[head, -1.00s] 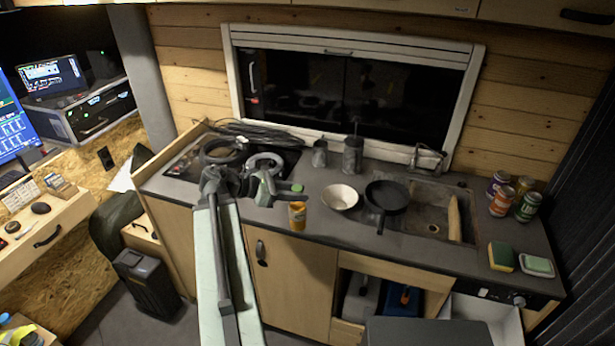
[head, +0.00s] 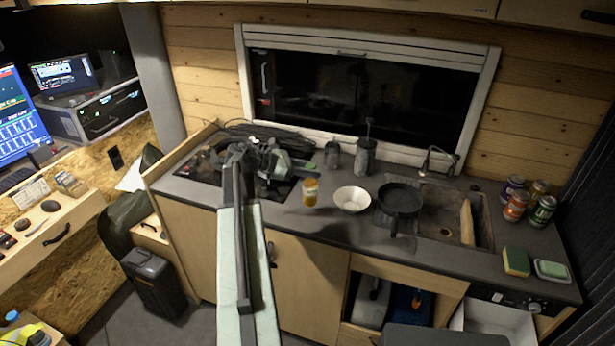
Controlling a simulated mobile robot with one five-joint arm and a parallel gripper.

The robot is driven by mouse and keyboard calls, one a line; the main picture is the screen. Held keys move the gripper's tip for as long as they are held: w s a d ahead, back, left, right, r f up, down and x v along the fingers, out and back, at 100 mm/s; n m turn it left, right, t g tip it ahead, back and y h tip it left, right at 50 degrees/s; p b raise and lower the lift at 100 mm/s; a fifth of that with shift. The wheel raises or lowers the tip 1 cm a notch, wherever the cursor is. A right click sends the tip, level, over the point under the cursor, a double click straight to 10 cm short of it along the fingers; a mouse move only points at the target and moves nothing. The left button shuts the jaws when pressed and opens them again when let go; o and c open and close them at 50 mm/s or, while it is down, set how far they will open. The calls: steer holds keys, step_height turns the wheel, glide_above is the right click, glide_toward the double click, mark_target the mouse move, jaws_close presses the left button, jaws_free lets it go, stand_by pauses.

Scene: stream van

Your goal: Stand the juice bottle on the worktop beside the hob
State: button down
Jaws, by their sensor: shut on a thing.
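The juice bottle (head: 310,194), small and orange with a pale label, is upright in the head view, left of the white bowl. My gripper (head: 309,170) is shut on its top, and the jaws hide the cap. The bottle is over the worktop (head: 345,232), to the right of the dark hob (head: 205,170). A dark shadow patch lies on the worktop below it. I cannot tell for sure whether its base touches the surface. My arm covers part of the hob.
A white bowl (head: 352,199) and a black pan (head: 400,199) stand to the right of the bottle. Two grey metal vessels, one a mug (head: 332,155), stand behind. Several cans (head: 515,205) and a sponge (head: 516,262) are at the far right. The worktop's front strip is clear.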

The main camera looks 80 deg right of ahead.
steer(key=shift+d, duration=0.3)
steer(key=f+b, duration=0.4)
steer(key=shift+w, duration=0.2)
steer(key=c, duration=1.1)
jaws_free()
steer(key=shift+s, duration=0.1)
steer(key=shift+r, duration=0.15)
steer(key=p+v, duration=0.5)
steer(key=v, duration=0.7)
